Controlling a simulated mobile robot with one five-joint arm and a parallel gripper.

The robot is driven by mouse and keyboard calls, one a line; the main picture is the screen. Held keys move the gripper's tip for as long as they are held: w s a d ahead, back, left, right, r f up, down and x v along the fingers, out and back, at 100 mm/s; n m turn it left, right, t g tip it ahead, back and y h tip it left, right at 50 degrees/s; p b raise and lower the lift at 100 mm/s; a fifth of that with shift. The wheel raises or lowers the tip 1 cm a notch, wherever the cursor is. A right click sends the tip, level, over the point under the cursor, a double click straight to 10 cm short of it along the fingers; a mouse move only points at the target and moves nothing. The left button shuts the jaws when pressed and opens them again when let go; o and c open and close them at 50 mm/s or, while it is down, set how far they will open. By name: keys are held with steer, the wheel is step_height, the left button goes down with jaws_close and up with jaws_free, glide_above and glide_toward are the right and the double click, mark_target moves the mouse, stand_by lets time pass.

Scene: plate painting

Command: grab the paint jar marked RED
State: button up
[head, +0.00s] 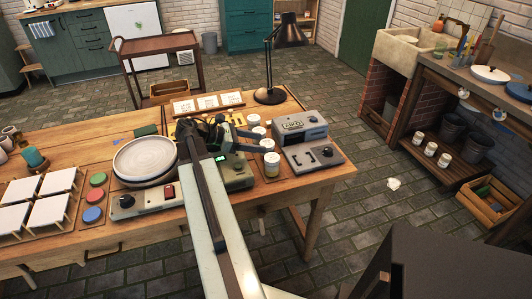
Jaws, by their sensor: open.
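Several small paint jars with white lids stand in a row on the wooden table, left of a grey boxy device. The front jar (271,164) shows a yellowish body. Behind it are a second jar (267,146), a third jar (259,131) and the rearmost jar (253,119). Their labels are too small to read, so I cannot tell which is marked RED. My gripper (252,127) is open, its dark fingers pointing right at the rear jars. I cannot tell whether a jar stands between the fingers. My arm hides part of the table.
The grey device (301,140) stands close right of the jars. A black desk lamp (269,95) is behind them. A turntable with a plate (145,158), colored discs (95,196) and white tiles (50,210) are on the left. The floor at right is mostly clear.

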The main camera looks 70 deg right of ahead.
mark_target(268, 143)
steer(key=b+x, duration=0.1)
steer(key=x, duration=0.3)
steer(key=shift+s+f+b, duration=0.2)
steer(key=shift+f+b, duration=0.05)
steer(key=shift+b, duration=0.1)
steer(key=shift+s+d, duration=0.1)
steer(key=shift+s, duration=0.1)
steer(key=c, duration=1.2)
step_height(268, 143, up, 11)
steer(key=p, duration=1)
steer(key=shift+f, duration=0.25)
steer(key=shift+c, duration=0.2)
